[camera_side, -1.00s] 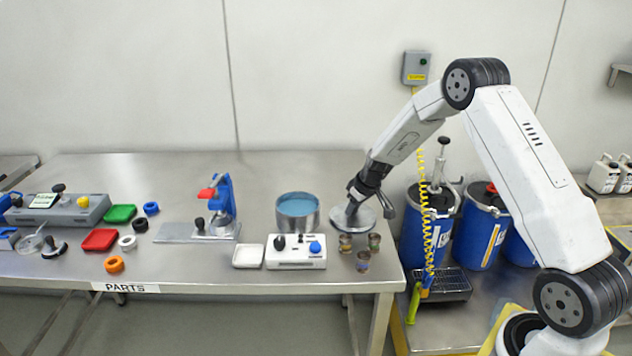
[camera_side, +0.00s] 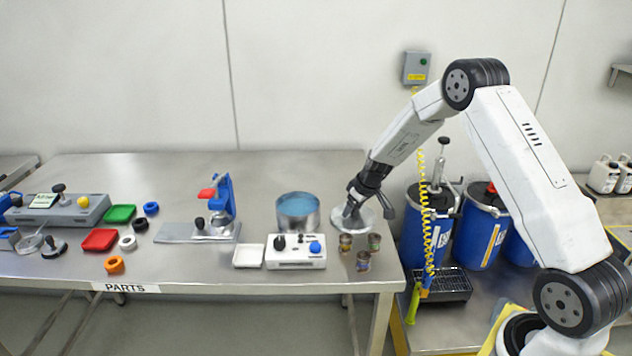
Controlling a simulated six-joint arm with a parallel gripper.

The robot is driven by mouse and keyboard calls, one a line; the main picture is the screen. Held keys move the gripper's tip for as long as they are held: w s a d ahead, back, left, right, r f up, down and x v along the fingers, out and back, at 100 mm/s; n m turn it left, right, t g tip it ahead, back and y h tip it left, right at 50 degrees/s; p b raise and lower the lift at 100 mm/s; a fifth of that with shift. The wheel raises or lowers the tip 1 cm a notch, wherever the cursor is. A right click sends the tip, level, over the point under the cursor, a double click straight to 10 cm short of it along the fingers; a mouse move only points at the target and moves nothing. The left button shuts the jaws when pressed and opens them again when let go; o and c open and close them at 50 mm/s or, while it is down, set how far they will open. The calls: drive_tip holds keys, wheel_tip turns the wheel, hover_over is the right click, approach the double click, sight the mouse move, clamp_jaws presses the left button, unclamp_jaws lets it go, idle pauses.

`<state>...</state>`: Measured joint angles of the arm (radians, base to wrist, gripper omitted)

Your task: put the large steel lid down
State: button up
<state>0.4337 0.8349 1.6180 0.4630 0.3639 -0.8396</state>
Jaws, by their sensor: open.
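The large steel lid (camera_side: 366,218) is a round shiny disc lying flat on the steel table, right of the steel pot. My gripper (camera_side: 351,212) is open and stands low over the lid, around its middle; my fingers hide the lid's knob. I cannot tell whether the fingers still touch it. The steel pot (camera_side: 298,220) stands uncovered with blue liquid in it, just left of the lid and apart from it.
Several small cups (camera_side: 363,261) stand close in front of the lid. A white control box (camera_side: 296,252) and a white tray (camera_side: 248,256) are in front of the pot. A blue press (camera_side: 222,205) stands farther left. Blue drums (camera_side: 432,235) stand beyond the table's right edge.

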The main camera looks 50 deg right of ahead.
drive_tip(key=v, duration=1.2)
drive_tip(key=shift+a, duration=0.1)
idle(0.6)
drive_tip(key=s+a+f+g, duration=0.1)
drive_tip(key=s+a+f, duration=0.1)
drive_tip(key=s+a, duration=1.7)
drive_tip(key=shift+a+g, duration=0.4)
drive_tip(key=shift+a, duration=0.4)
